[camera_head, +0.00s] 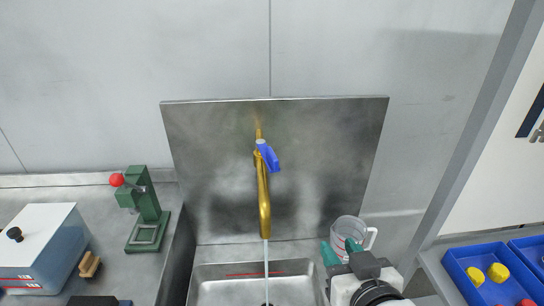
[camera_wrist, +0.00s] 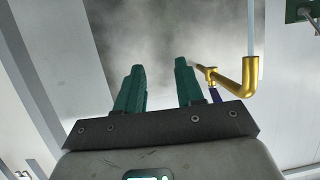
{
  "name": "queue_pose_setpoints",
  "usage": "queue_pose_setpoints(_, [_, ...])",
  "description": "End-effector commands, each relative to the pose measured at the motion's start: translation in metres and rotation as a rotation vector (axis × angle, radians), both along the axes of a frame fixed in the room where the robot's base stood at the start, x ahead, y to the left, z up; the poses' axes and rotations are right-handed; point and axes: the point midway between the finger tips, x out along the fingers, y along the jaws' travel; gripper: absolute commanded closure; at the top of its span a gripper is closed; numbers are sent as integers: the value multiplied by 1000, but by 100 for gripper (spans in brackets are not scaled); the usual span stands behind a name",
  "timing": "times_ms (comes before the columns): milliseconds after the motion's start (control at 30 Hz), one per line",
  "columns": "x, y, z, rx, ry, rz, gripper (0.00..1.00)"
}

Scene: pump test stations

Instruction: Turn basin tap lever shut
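The brass basin tap (camera_head: 264,205) stands against a steel splash plate, with its spout over the sink. Its blue lever (camera_head: 268,157) is at the upper end of the tap, tilted down to the right. A thin stream of water (camera_head: 266,262) runs from the spout. My gripper (camera_head: 340,247) is low and to the right of the tap, apart from it. In the wrist view my gripper (camera_wrist: 159,66) has its green fingers spread with nothing between them. The tap (camera_wrist: 245,80) shows right of the fingers there, with the lever (camera_wrist: 214,95) partly hidden behind the gripper body.
A clear jug (camera_head: 348,232) stands right of the sink (camera_head: 225,288), close behind my gripper. A green press (camera_head: 146,210) with a red knob and a white-blue box (camera_head: 45,245) are at left. A blue bin (camera_head: 470,285) with yellow pieces is at right. The splash plate (camera_head: 330,140) is bare.

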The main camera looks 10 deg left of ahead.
Motion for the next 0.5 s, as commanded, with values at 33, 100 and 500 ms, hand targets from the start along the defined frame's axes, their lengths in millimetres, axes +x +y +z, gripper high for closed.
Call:
queue_pose_setpoints(33, [4,26,32,32,-90,43,63])
queue_pose_setpoints(100, [5,53,68,73,-189,89,63])
queue_pose_setpoints(500, [15,98,123,138,-333,154,63])
